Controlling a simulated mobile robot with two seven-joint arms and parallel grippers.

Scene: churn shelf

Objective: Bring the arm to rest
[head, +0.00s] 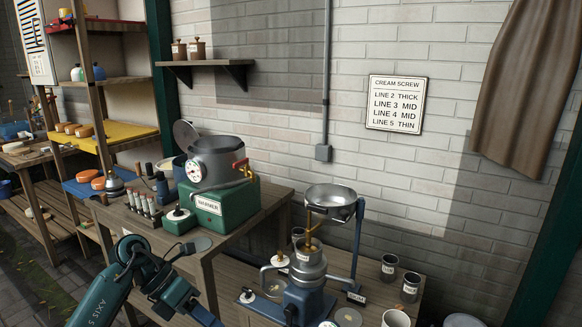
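My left arm (97,300), teal with an "AXIS 5" mark, comes in at the bottom left and bends over in front of the wooden bench. Its dark blue end with the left gripper (190,302) points down to the right, low in front of the bench's front side, and runs toward the bottom edge. The fingertips do not show clearly, so I cannot tell if they are open or shut. I see nothing clearly held. My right arm and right gripper are not in view.
A green warmer (222,207) with a steel pot (217,163) stands on the bench (240,232), close beyond my arm. Right of it stand a cream separator (306,270) with a steel bowl (331,195) and several dark cups. Shelves (105,100) stand left.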

